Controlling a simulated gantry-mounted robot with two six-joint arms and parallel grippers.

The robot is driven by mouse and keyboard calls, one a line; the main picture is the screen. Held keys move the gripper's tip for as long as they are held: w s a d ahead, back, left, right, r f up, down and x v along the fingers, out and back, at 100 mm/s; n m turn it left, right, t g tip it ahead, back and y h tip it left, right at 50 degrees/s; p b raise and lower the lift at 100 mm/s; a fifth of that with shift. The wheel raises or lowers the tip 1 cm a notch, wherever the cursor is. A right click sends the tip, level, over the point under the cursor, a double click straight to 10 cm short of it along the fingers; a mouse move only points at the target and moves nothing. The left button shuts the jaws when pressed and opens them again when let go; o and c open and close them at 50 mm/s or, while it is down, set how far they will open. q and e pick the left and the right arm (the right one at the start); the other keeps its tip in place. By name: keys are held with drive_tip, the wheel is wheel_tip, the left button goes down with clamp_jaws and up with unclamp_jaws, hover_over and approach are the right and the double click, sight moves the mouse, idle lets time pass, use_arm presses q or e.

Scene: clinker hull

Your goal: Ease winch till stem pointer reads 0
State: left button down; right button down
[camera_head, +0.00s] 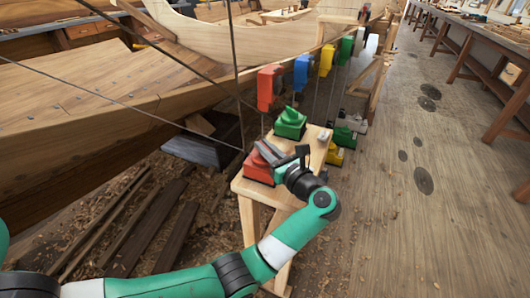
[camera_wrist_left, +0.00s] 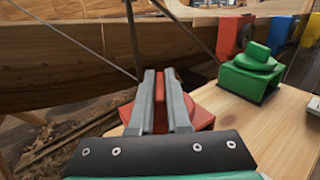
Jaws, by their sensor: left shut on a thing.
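A red winch (camera_head: 257,170) sits on a small wooden bench (camera_head: 314,160). My left gripper (camera_head: 266,150) is shut on the red winch's upright red handle. In the left wrist view, the handle (camera_wrist_left: 160,88) shows between the two grey fingers, and part of the red base (camera_wrist_left: 204,119) shows beside them. The fingers hide much of the winch. A green winch (camera_head: 290,124) stands behind it on the bench and also shows in the left wrist view (camera_wrist_left: 252,74). I cannot make out a stem pointer or its reading. My right gripper is not in view.
Red (camera_head: 268,88), blue (camera_head: 301,75) and yellow (camera_head: 326,60) blocks line the hull's edge, with green and white ones beyond. Thin dark lines cross in front of the planked hull (camera_head: 90,120). Dark planks lie below it. The floor at right is mostly open.

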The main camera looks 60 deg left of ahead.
use_arm(q)
drive_tip(key=shift+f, duration=0.1)
idle(0.4)
drive_tip(key=c, duration=0.9)
unclamp_jaws()
drive_tip(key=shift+w+d, duration=0.1)
drive_tip(key=shift+d, duration=0.2)
drive_tip(key=d, duration=0.3)
drive_tip(key=w+d+p, duration=0.1)
drive_tip(key=d, duration=0.2)
drive_tip(key=d+p, duration=0.1)
drive_tip(key=d, duration=0.3)
drive_tip(key=shift+w, duration=0.4)
drive_tip(key=shift+d, duration=0.45)
